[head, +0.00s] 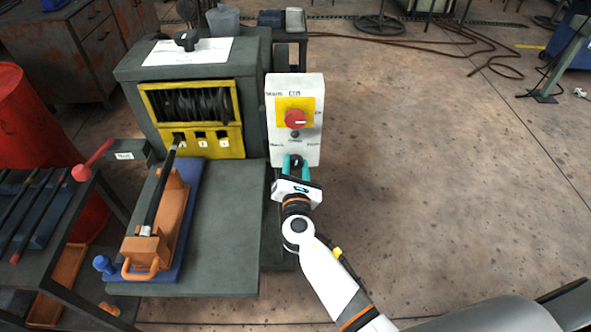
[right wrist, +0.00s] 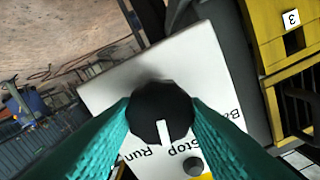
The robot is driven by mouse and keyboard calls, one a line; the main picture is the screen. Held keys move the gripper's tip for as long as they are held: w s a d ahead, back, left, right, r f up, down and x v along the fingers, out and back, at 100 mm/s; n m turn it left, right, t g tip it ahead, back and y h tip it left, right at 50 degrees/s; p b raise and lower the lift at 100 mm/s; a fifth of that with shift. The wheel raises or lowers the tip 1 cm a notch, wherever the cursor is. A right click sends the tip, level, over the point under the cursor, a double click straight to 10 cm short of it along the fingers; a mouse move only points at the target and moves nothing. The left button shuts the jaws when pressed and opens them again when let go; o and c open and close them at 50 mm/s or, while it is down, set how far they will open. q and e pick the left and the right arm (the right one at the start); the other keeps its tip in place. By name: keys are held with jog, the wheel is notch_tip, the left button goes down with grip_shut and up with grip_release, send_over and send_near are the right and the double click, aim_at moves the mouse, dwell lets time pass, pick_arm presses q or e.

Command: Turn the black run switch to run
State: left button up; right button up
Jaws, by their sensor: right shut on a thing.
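The black run switch (right wrist: 160,105) is a round knob with a white pointer line, low on the white control panel (head: 308,151). My right gripper (head: 296,166) is shut on the switch, with one teal finger on each side of it in the right wrist view (right wrist: 160,121). The pointer points down in that view, between the words "Stop" and "Run" and nearer "Stop". "Back" is partly cut off by a finger. In the head view the gripper covers part of the switch. My left gripper is not in view.
A red knob (head: 295,118) on a yellow plate sits above the switch, with a small dark button (right wrist: 193,166) between them. Left of the panel stands the grey machine (head: 255,105) with its yellow-framed drum window. The floor to the right is clear.

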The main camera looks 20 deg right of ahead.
jog(key=m+b, duration=0.2)
jog(key=m, duration=0.1)
jog(key=shift+f+m+b, duration=0.25)
jog(key=shift+m+b, duration=0.05)
jog(key=shift+b, duration=0.05)
jog(key=shift+r+m+b, duration=0.1)
jog(key=shift+m+b, duration=1.15)
jog(key=shift+m, duration=0.55)
jog(key=o, duration=1)
jog(key=shift+r, duration=0.1)
jog(key=shift+s, duration=0.1)
